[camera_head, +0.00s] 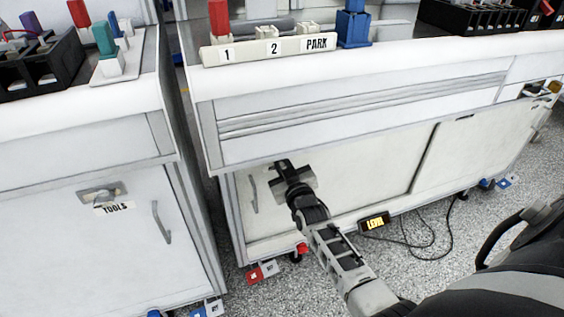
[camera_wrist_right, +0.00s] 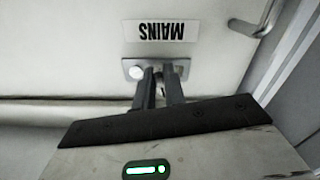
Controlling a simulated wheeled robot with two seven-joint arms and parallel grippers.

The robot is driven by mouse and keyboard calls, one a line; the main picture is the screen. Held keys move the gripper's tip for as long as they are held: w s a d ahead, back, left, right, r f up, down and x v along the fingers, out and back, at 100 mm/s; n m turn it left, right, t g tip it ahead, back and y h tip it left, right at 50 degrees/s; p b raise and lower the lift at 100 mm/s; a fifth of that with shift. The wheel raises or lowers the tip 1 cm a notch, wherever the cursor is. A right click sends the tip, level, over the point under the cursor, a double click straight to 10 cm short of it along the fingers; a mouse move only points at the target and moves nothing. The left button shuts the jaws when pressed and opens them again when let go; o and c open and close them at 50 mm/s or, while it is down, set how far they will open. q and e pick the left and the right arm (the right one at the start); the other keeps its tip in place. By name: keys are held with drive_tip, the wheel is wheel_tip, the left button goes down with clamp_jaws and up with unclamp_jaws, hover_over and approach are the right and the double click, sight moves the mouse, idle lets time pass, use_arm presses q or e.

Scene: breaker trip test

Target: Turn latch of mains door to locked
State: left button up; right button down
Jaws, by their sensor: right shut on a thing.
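The mains door (camera_head: 350,172) is the pale left panel on the front of the right-hand cabinet, and it looks closed. In the right wrist view its MAINS label (camera_wrist_right: 160,33) appears upside down. The latch plate (camera_wrist_right: 131,67) sits beside the label, with a round bright spot at its left end. My right gripper (camera_wrist_right: 162,72) is shut on the latch knob, which its fingers mostly hide, so I cannot tell which way it is turned. In the head view my right gripper (camera_head: 283,166) covers the latch and label. My left gripper is not in view.
The door's bar handle (camera_head: 253,194) is left of my right gripper. A TOOLS door (camera_head: 110,245) with its own latch (camera_head: 102,192) is on the left cabinet. A LEVEL box (camera_head: 374,222) with cable lies near the floor. A rack (camera_head: 270,48) marked 1, 2, PARK stands on top.

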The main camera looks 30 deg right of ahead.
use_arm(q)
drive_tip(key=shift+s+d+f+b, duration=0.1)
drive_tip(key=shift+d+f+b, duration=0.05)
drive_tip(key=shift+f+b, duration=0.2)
use_arm(e)
drive_tip(key=shift+s+d+r+n, duration=0.1)
drive_tip(key=shift+d+n, duration=0.05)
drive_tip(key=shift+n, duration=3.7)
drive_tip(key=shift+d+r+n, duration=0.1)
drive_tip(key=shift+n, duration=3.75)
